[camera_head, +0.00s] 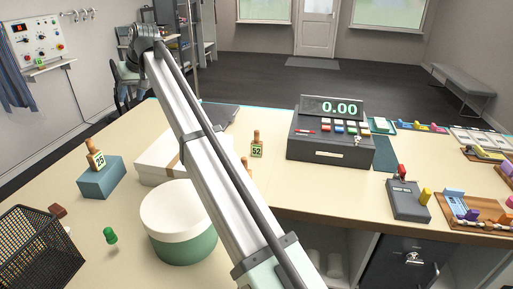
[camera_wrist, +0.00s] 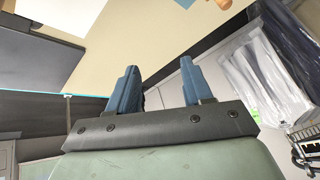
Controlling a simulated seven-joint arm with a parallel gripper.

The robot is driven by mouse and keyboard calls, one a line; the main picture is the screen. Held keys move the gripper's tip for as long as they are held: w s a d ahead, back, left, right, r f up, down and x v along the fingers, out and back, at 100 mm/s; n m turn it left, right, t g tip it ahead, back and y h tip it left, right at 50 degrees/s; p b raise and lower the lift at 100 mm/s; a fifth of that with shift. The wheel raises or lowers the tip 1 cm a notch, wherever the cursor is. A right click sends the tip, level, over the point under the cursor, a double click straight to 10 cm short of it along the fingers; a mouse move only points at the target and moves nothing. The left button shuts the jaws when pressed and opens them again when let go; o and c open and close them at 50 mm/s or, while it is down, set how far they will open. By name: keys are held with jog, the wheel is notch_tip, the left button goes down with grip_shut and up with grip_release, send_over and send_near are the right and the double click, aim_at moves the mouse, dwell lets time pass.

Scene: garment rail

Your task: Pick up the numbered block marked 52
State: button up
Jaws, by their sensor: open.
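The block marked 52 (camera_head: 257,151) stands upright on the beige counter, left of the cash register.
A similar block marked 25 (camera_head: 96,160) stands on a blue box (camera_head: 101,181). A round white-lidded green box (camera_head: 180,213), a white box (camera_head: 158,160) and a black mesh basket (camera_head: 38,250) are at left. The cash register (camera_head: 330,150) stands right of block 52.

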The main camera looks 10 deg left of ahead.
jog(key=w+d+r+m+t+y, duration=0.15)
jog(key=w+d+t, duration=0.3)
jog(key=d, duration=0.95)
jog(key=w+d+r+t+y, duration=0.1)
jog(key=w+d+t+y, duration=0.3)
jog(key=d, duration=1)
jog(key=w+d+r+t+y, duration=0.1)
jog(key=w+d+t+y, duration=0.15)
jog(key=w+d, duration=0.75)
send_near(258, 133)
jog(key=x, duration=0.4)
jog(key=shift+h, duration=0.4)
jog(key=x, duration=0.7)
jog(key=shift+a+r, duration=0.1)
jog(key=shift+c, duration=0.4)
grip_shut()
